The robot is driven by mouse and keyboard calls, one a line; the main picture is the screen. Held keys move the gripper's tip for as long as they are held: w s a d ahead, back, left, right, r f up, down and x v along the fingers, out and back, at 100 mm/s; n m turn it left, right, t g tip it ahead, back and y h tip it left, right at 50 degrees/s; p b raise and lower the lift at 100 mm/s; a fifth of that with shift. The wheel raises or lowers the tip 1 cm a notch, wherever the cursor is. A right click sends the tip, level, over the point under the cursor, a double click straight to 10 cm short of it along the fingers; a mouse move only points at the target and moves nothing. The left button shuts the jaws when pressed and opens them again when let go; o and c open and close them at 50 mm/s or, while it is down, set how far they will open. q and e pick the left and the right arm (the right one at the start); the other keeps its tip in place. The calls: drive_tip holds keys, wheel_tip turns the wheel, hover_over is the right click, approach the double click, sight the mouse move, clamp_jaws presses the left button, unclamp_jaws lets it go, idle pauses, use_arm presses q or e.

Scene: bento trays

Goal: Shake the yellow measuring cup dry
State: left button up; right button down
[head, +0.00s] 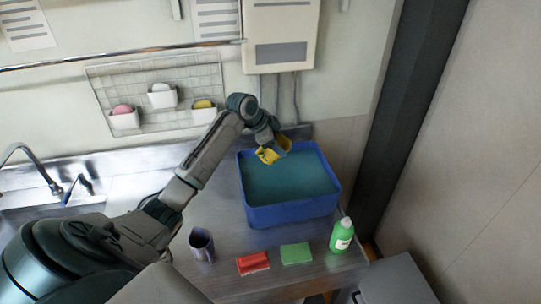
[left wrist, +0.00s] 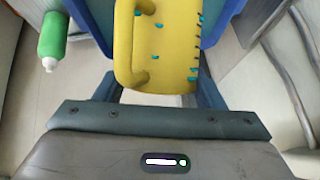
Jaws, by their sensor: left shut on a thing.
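The yellow measuring cup (head: 268,155) is held above the far part of the blue tub (head: 293,214) in the head view. My left gripper (head: 281,146) is shut on it. In the left wrist view the yellow measuring cup (left wrist: 155,45) fills the space between the fingers, with its handle on the left, dark measuring marks on the right and several teal drops on its surface. The blue tub holds teal water. The cup appears above the water; the exact gap cannot be told. My right gripper is not in view.
A dark cup (head: 201,246), a red cloth (head: 253,263), a green sponge (head: 296,254) and a green bottle (head: 342,235) stand along the counter's front. A sink with a faucet (head: 40,165) is at left. A wall rack (head: 160,97) and a wall box (head: 280,35) are behind.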

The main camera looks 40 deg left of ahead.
use_arm(q)
wheel_tip(320, 180, up, 2)
drive_tip(key=shift+r, duration=0.1)
drive_tip(key=shift+f+b, duration=0.55)
drive_tip(key=shift+f, duration=1.2)
wheel_tip(320, 180, up, 2)
drive_tip(key=shift+r+p, duration=0.1)
drive_tip(key=shift+p, duration=0.6)
drive_tip(key=shift+r, duration=0.65)
drive_tip(key=shift+f+b, duration=0.7)
drive_tip(key=shift+f, duration=1.05)
wheel_tip(320, 180, up, 2)
drive_tip(key=shift+r+p, duration=0.15)
drive_tip(key=shift+p, duration=0.65)
drive_tip(key=shift+r, duration=0.6)
drive_tip(key=shift+f+b, duration=0.8)
drive_tip(key=shift+f, duration=0.9)
wheel_tip(320, 180, up, 2)
drive_tip(key=shift+r+p, duration=0.15)
drive_tip(key=shift+p, duration=0.55)
drive_tip(key=shift+r, duration=0.55)
drive_tip(key=shift+f+b, duration=0.75)
drive_tip(key=shift+f, duration=0.95)
